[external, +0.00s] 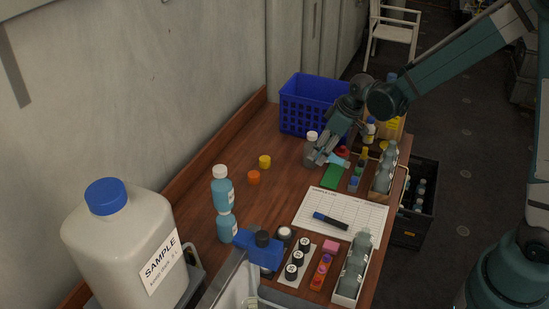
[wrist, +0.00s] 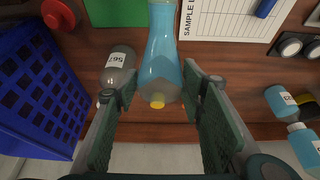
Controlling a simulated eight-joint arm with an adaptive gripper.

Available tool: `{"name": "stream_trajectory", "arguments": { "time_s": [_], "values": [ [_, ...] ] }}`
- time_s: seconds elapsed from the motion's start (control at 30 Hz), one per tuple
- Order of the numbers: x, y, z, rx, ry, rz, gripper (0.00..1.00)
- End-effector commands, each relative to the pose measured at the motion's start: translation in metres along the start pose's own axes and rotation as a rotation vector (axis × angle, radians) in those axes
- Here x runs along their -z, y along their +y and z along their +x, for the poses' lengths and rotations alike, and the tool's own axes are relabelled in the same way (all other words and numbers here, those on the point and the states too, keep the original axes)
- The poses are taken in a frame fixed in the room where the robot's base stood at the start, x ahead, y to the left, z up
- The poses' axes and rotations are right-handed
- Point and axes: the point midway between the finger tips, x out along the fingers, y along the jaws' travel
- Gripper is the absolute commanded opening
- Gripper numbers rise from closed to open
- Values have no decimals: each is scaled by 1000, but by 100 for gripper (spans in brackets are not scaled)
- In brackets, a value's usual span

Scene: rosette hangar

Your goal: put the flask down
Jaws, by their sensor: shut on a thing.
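The flask (wrist: 162,62) is clear with light blue liquid. In the wrist view it lies between my two fingertips, its wider end toward me and its narrower part running to the top edge. A yellow spot shows at its near end; I cannot tell whether it is part of the flask. My gripper (wrist: 159,88) is shut on the flask. In the external view my gripper (external: 325,157) is low over the back part of the wooden table, with a bit of light blue flask (external: 339,161) beside its fingers. Whether the flask touches the table is unclear.
A grey labelled bottle (wrist: 117,65) with a white cap (external: 312,135) stands close beside my left finger. A blue basket (external: 308,103) is behind it. Bare wood (external: 285,192) is free left of the sheet.

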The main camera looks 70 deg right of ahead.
Motion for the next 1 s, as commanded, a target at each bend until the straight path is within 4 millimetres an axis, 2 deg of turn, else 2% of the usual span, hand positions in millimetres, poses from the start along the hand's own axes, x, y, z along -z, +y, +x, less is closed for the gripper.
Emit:
{"name": "stream_trajectory", "arguments": {
  "time_s": [0.17, 0.37, 1.0],
  "values": [
    [7, -14, 8, 1, -1, -4, 22],
    [19, -43, 25, 2, -4, -5, 22],
    [58, -174, 88, 2, -3, -9, 22]
  ]
}}
